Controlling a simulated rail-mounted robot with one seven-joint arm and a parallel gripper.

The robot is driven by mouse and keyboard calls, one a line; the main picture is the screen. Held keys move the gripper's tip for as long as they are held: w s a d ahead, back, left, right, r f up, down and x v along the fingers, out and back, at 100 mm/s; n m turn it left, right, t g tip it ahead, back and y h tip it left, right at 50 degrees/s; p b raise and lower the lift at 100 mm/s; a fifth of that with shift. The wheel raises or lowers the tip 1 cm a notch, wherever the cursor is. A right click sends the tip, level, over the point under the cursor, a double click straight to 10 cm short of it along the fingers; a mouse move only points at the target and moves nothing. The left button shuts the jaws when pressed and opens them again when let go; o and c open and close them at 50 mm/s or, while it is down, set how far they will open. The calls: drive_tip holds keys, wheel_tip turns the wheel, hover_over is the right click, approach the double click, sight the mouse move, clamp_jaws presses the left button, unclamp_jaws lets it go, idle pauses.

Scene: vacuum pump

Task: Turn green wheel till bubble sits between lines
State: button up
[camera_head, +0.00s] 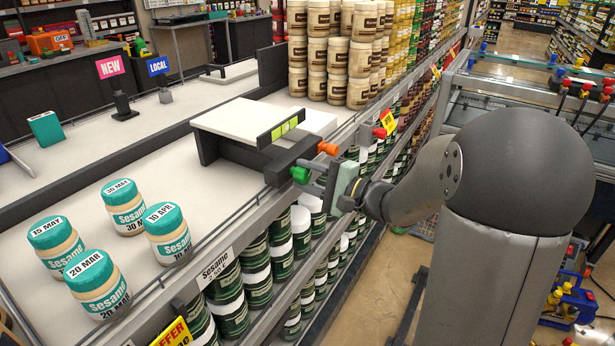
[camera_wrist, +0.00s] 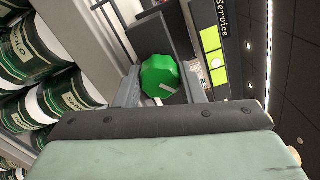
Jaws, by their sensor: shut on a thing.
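The green wheel (camera_head: 300,175) sits at the front edge of the shelf, below the near end of the level. In the wrist view the green wheel (camera_wrist: 158,72) is faceted, with a pale mark on its face. My gripper (camera_head: 308,180) has its fingers on either side of it, and in the wrist view my gripper (camera_wrist: 162,88) is shut on it. The level's yellow-green vial (camera_head: 284,130) is on the dark bar of a white-topped platform (camera_head: 233,118). The vial (camera_wrist: 213,55) also shows in the wrist view, with dark lines across it.
An orange knob (camera_head: 327,149) and a red knob (camera_head: 380,132) are close to the green wheel along the shelf edge. Several sesame jars (camera_head: 123,207) stand on the shelf at left. Green-labelled cans (camera_head: 228,283) fill the shelf below. Stacked tan jars (camera_head: 318,45) stand behind.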

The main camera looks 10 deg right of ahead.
drive_tip(key=shift+m+p, duration=0.3)
drive_tip(key=shift+m, duration=1.4)
drive_tip(key=o, duration=1)
drive_tip(key=shift+d, duration=0.1)
drive_tip(key=b+v, duration=0.1)
drive_tip(key=v, duration=1.6)
drive_tip(key=shift+s+d+r, duration=0.1)
drive_tip(key=shift+s+d, duration=0.05)
